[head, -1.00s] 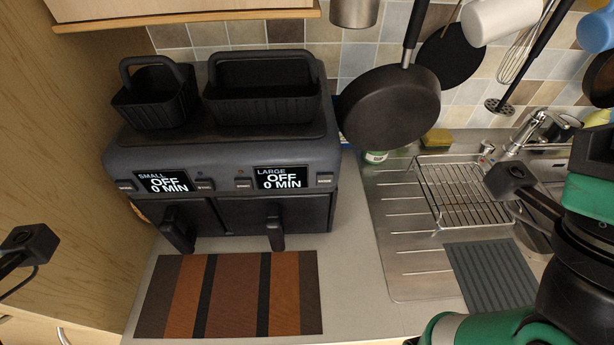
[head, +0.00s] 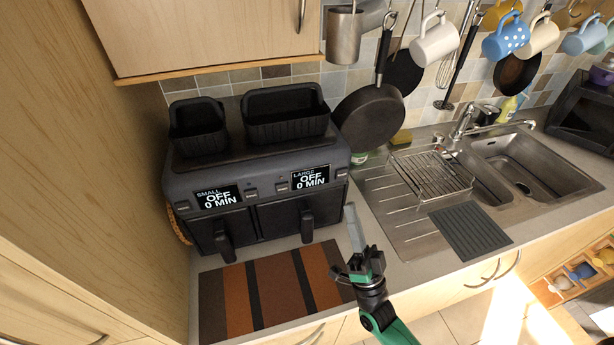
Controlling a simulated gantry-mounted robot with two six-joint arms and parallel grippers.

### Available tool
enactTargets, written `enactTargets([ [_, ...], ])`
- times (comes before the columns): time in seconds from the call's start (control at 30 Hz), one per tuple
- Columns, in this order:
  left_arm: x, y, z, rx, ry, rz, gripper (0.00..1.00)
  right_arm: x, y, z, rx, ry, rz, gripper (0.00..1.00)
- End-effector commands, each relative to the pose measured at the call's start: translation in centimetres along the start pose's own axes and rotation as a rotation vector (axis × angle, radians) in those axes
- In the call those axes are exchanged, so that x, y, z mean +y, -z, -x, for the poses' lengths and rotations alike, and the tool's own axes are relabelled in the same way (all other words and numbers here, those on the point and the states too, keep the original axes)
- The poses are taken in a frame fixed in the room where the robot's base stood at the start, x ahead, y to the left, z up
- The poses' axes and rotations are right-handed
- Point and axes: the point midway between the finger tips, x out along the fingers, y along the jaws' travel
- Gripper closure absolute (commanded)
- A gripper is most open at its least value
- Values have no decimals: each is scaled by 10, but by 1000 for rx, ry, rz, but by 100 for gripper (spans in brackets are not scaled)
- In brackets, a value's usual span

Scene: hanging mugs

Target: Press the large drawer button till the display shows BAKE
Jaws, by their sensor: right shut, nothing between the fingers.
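A dark grey two-drawer air fryer (head: 262,165) stands on the counter against the back wall. Its large-drawer display (head: 310,178) on the right reads LARGE, OFF, 0 MIN. Its small-drawer display (head: 218,197) on the left reads SMALL, OFF, 0 MIN. Small dark buttons flank the large display, one at its left (head: 283,187) and one at its right (head: 341,174); their labels are too small to read. My right gripper (head: 350,212) is shut and empty, in front of and below the fryer's right end, apart from the buttons. My left gripper is out of view.
Black baskets (head: 286,115) sit on top of the fryer. A striped mat (head: 272,292) lies before it. A pan (head: 368,116) hangs close to the fryer's right side. The sink and a wire rack (head: 432,174) are to the right. A cabinet (head: 210,35) overhangs above.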

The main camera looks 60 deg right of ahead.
Motion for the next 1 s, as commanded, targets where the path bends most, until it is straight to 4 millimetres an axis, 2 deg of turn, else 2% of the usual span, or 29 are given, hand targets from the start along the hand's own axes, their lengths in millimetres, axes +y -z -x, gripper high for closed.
enactTargets([
  [0.1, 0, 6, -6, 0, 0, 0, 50, 16, 8, 20, -47, -61, 41, 100],
  [0.17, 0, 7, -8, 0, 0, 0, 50, 20, 10, 24, -54, -76, 53, 100],
  [0.53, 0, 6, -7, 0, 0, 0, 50, 23, 12, 24, -49, -80, 61, 100],
  [0.77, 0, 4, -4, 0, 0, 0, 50, 32, 4, 15, -46, -79, 60, 100],
  [1.0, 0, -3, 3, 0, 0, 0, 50, 54, -14, -7, -45, -78, 61, 100],
])
